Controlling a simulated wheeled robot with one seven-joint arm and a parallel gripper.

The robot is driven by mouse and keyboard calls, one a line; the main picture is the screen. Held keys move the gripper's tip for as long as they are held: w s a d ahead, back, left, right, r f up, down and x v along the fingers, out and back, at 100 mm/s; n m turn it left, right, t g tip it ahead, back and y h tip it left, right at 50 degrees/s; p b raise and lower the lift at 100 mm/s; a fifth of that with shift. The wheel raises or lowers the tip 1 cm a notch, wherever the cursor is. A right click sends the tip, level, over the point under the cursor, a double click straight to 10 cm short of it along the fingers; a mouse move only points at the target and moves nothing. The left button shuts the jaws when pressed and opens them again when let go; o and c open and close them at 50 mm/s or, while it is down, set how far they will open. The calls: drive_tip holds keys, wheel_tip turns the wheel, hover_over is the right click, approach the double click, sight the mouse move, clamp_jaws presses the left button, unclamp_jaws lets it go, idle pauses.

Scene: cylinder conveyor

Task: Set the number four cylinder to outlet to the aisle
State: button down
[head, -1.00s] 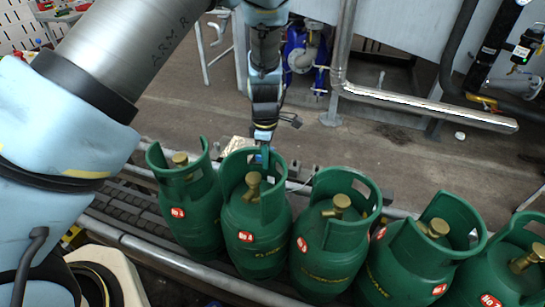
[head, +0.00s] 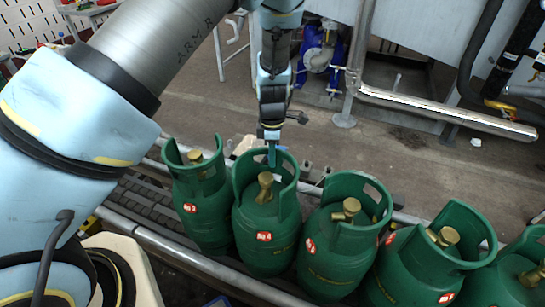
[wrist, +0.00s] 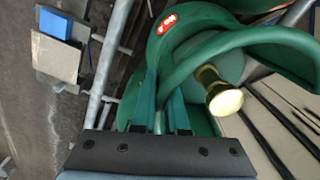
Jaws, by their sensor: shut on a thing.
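Several green gas cylinders stand upright in a row. The second from the left (head: 268,232) has a red label that looks like No 4. Its brass valve (head: 265,184) stands inside the open collar, with the outlet pointing roughly toward the head camera. My gripper (head: 271,157) reaches down from above and is shut on the far part of this cylinder's collar. In the wrist view my gripper's teal fingers (wrist: 160,110) are at the green collar (wrist: 178,78). The brass valve (wrist: 220,92) shows to their right. The fingertips are partly hidden by the collar.
The left neighbour (head: 203,215) and right neighbour (head: 335,250) stand close on both sides. A roller conveyor (head: 140,200) with metal rails runs under the row. Beyond lies bare concrete floor (head: 400,150), with metal pipes (head: 440,108) and a blue pump (head: 318,50) behind.

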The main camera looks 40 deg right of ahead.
drive_tip(key=c, duration=0.9)
unclamp_jaws()
drive_tip(key=shift+c, duration=0.2)
drive_tip(key=shift+r, duration=0.1)
wheel_tip(320, 180, up, 11)
drive_tip(key=shift+f+b, duration=0.2)
drive_tip(key=shift+b, duration=0.7)
drive_tip(key=shift+w, duration=0.1)
drive_tip(key=w+a+r+m, duration=0.2)
drive_tip(key=w+a+r, duration=0.15)
drive_tip(key=a, duration=0.55)
drive_tip(key=w+a+r+m, duration=0.2)
drive_tip(key=w+a, duration=0.3)
drive_tip(key=a, duration=0.5)
drive_tip(key=s+a+r+m, duration=0.1)
drive_tip(key=a+m, duration=0.1)
drive_tip(key=a, duration=0.5)
drive_tip(key=s+a+r+m+t, duration=0.1)
drive_tip(key=s+a+m, duration=0.1)
drive_tip(key=a, duration=0.5)
drive_tip(key=s+a+r+m, duration=0.2)
drive_tip(key=a+m, duration=0.2)
drive_tip(key=a, duration=0.4)
drive_tip(key=shift+t, duration=0.3)
